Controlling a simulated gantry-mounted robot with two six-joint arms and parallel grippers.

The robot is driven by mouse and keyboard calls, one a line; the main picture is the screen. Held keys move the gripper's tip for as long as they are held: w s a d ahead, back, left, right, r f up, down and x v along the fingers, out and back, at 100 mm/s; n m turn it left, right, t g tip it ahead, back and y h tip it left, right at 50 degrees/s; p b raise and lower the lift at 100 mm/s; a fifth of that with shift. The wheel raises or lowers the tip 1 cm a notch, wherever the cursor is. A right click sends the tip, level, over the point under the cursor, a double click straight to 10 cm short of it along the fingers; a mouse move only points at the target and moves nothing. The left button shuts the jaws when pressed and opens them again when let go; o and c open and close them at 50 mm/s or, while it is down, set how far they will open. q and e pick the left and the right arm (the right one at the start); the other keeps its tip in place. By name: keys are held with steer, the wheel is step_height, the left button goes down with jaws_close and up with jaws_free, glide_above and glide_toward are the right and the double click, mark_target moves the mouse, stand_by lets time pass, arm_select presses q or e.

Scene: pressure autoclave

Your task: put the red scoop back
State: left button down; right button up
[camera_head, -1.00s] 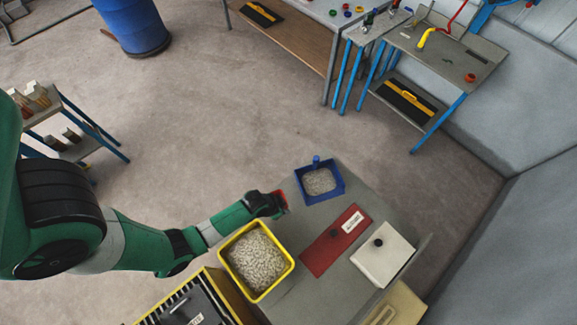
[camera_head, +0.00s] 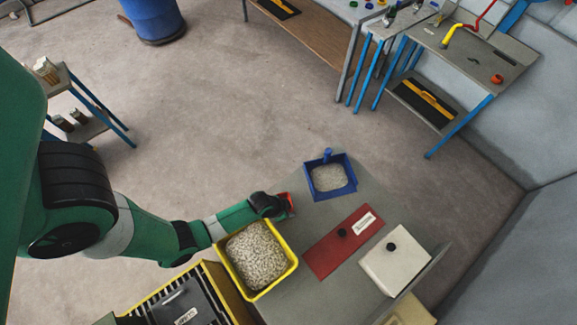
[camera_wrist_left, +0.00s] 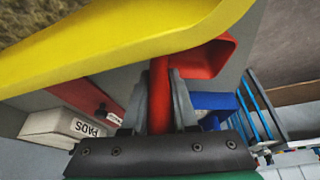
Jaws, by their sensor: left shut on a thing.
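The red scoop (camera_head: 289,203) is in my left gripper (camera_head: 281,205), just behind the far right corner of the yellow bin (camera_head: 229,265) full of pale granules. In the left wrist view, the fingers (camera_wrist_left: 160,103) are shut on the scoop's upright red handle (camera_wrist_left: 160,82), and its hollow red head (camera_wrist_left: 207,58) points right. The bin's yellow rim (camera_wrist_left: 120,46) crosses close in front of the scoop there and covers part of it. I cannot tell whether they touch. My right gripper is not in view.
A blue bin (camera_head: 349,187) of granules with a blue handle sticking up stands beyond the gripper. A red lidded box (camera_head: 325,252) and a white lidded box (camera_head: 378,270) are to its right. Bare grey tabletop (camera_head: 300,240) lies between the yellow bin and red box.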

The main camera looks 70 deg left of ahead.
arm_select(q)
steer(key=shift+w, duration=0.1)
steer(key=c, duration=1.1)
jaws_free()
steer(key=shift+f, duration=0.2)
steer(key=shift+c, duration=0.2)
steer(key=o, duration=0.5)
steer(key=shift+c, duration=0.2)
steer(key=shift+r, duration=0.1)
steer(key=p+v, duration=0.9)
steer(key=v, duration=0.3)
steer(key=shift+r, duration=0.15)
